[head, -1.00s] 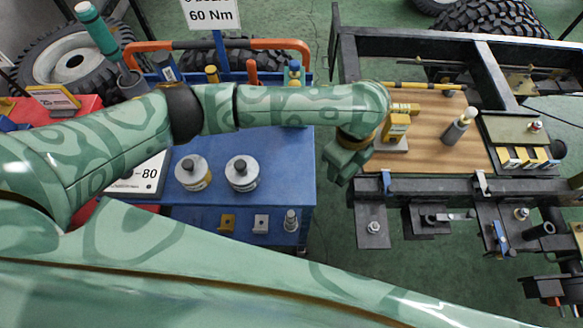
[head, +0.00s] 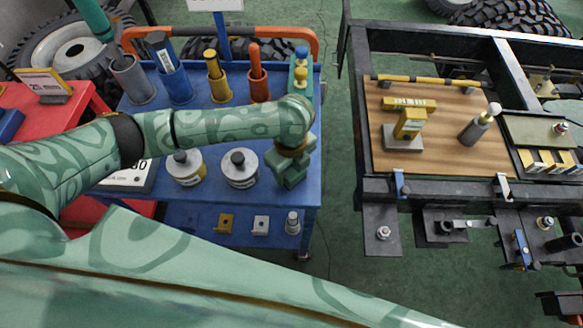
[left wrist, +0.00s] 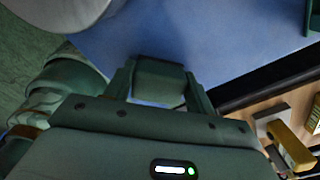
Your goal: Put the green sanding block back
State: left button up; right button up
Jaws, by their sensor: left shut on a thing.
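My left gripper (head: 290,178) is over the right edge of the blue cart top (head: 215,130), just right of two round grey canisters. In the left wrist view its two fingers (left wrist: 160,92) are closed on the sides of a dark green block (left wrist: 160,80), which I take to be the sanding block. The blue surface lies beyond the block; I cannot tell whether the block touches it. In the head view the block cannot be told apart from the green gripper. My right gripper is not in view.
The canisters (head: 240,168) stand close left of the gripper. A green rack (head: 301,75) and several tool cups (head: 222,88) stand at the cart's back. A floor gap separates the cart from the dark chassis frame with its wooden board (head: 440,150).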

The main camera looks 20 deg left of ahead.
pick_arm(q)
jog(key=shift+r, duration=0.1)
jog(key=o, duration=1)
jog(key=shift+c, duration=0.2)
notch_tip(320, 180, up, 12)
jog(key=p, duration=0.6)
